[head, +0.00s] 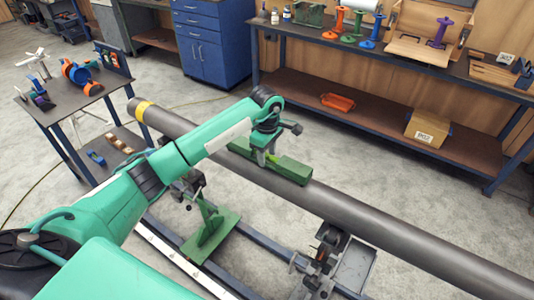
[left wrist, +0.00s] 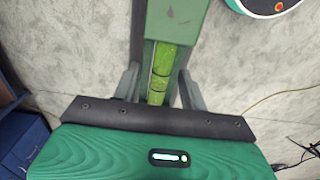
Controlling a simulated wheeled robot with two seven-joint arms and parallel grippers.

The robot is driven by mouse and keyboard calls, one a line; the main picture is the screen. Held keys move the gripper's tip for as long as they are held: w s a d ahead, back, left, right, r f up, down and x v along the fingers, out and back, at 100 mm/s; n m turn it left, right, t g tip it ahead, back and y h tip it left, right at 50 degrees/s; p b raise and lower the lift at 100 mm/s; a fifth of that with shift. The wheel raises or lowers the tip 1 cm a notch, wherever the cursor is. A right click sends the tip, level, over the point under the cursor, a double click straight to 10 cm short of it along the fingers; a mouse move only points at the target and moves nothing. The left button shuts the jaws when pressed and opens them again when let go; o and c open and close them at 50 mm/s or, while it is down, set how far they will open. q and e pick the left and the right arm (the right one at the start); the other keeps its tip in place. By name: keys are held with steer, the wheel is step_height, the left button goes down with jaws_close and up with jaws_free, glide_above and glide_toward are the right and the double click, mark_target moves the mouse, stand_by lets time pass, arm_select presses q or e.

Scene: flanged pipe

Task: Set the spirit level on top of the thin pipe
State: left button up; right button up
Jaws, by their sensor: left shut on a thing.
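The green spirit level (head: 293,171) is in the jaws of my left gripper (head: 263,155), seen in the head view near the middle. It lies roughly lengthwise along the long grey pipe (head: 380,225) and covers part of its far edge. I cannot tell whether it touches the pipe. In the left wrist view, the level (left wrist: 178,18) runs upward between the fingers of my left gripper (left wrist: 160,88), with a yellow-green vial showing. Floor shows on both sides there. My right gripper is not in view.
The pipe has a yellow band (head: 143,109) at its left end. A green stand (head: 211,236) and a metal support (head: 325,260) are below it. A small tool table (head: 60,95) stands at left; a blue cabinet (head: 210,45) and workbench (head: 400,62) stand behind.

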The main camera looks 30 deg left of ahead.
arm_select(q)
steer(key=shift+r, duration=0.15)
stand_by(0.4)
stand_by(0.4)
steer(key=o, duration=1.4)
steer(key=shift+r+p, duration=0.4)
steer(key=shift+r, duration=1.2)
steer(key=shift+r+p, duration=0.65)
steer(key=shift+r, duration=1.25)
